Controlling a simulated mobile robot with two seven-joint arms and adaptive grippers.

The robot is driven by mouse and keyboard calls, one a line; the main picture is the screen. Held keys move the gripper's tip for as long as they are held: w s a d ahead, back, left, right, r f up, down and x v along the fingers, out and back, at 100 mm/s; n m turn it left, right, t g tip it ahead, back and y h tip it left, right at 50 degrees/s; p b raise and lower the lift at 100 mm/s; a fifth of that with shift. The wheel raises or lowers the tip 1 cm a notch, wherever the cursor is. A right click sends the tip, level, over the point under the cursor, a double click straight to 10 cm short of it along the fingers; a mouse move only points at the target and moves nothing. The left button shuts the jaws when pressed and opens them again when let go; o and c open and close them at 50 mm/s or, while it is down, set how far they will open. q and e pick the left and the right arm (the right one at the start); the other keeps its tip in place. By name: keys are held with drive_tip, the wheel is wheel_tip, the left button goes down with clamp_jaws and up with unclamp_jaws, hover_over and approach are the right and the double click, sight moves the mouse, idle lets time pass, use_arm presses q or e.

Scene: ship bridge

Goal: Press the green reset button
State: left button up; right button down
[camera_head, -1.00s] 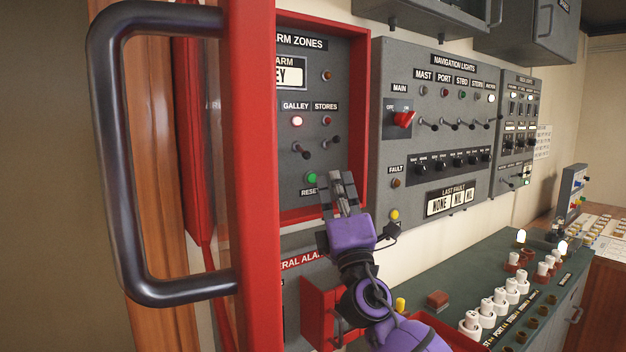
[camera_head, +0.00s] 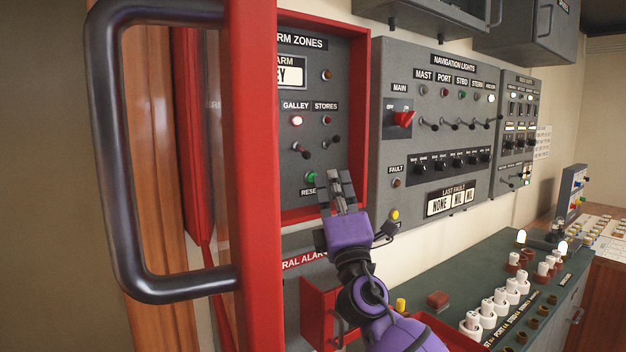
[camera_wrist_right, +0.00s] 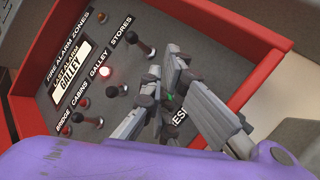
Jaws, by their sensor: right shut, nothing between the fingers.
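The green reset button (camera_head: 311,177) is on the grey fire alarm panel (camera_head: 290,150), above the RESET label, in the head view. My right gripper (camera_head: 336,173) is shut and empty, its fingertips just to the right of the button and partly over the label. In the right wrist view, a bit of the green button (camera_wrist_right: 169,98) shows between the finger linkages of the gripper; most of it is hidden. I cannot tell whether the fingertips touch the panel. My left gripper is not in view.
A red frame (camera_head: 366,110) surrounds the alarm panel. A red door edge (camera_head: 252,200) with a dark handle (camera_head: 112,170) stands at left. Toggle switches (camera_head: 335,140) stick out above the gripper. The navigation lights panel (camera_head: 432,75) is to the right, above a green console (camera_head: 430,275).

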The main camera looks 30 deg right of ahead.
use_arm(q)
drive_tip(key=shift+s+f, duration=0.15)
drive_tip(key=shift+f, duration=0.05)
use_arm(e)
drive_tip(key=shift+w+y, duration=0.3)
drive_tip(key=shift+w, duration=0.15)
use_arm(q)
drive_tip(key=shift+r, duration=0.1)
use_arm(e)
drive_tip(key=shift+s, duration=0.15)
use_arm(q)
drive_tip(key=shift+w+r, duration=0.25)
use_arm(e)
drive_tip(key=shift+s, duration=0.7)
